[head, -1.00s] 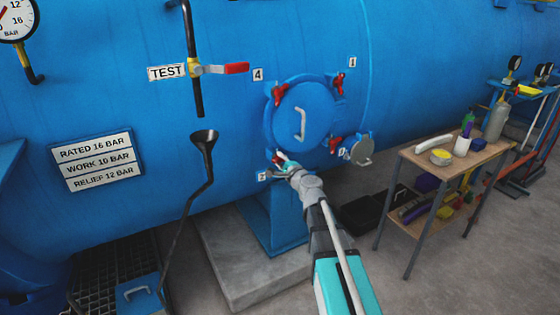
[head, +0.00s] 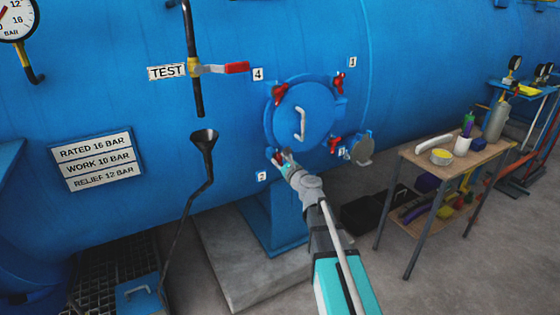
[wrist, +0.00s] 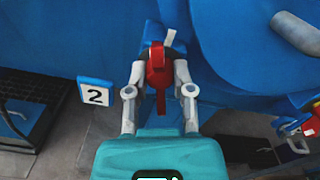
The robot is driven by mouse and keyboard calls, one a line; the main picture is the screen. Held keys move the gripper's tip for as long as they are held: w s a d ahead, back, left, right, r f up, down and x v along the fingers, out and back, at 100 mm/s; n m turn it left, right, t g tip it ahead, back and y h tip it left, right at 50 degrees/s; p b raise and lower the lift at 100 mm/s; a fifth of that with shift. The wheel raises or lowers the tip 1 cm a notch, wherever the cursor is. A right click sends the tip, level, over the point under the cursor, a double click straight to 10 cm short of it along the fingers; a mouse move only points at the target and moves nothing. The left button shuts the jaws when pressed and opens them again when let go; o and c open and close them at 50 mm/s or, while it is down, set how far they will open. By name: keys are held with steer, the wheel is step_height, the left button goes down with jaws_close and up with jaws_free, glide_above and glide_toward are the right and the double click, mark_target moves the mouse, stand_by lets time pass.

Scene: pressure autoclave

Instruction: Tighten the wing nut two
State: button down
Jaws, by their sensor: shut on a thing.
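Wing nut two (wrist: 158,68) is red and sits at the lower left of the round blue hatch cover (head: 305,112). In the wrist view it stands upright between the two fingers, beside a white plate marked 2 (wrist: 95,96). My gripper (wrist: 157,76) is shut on it, one finger on each side. In the head view my gripper (head: 282,160) reaches the hatch's lower left edge and mostly hides this nut.
Other red wing nuts sit at the upper left (head: 280,94), upper right (head: 338,83) and lower right (head: 335,145) of the hatch. A grey round flap (head: 362,151) hangs at right. A funnel pipe (head: 205,165) stands left; a wooden table (head: 478,160) stands right.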

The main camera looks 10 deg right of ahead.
steer(key=m, duration=0.3)
steer(key=shift+m, duration=0.3)
stand_by(0.4)
steer(key=shift+c, duration=2.4)
jaws_free()
steer(key=shift+s, duration=0.15)
steer(key=v, duration=1.1)
steer(key=shift+s, duration=0.35)
steer(key=shift+d, duration=0.1)
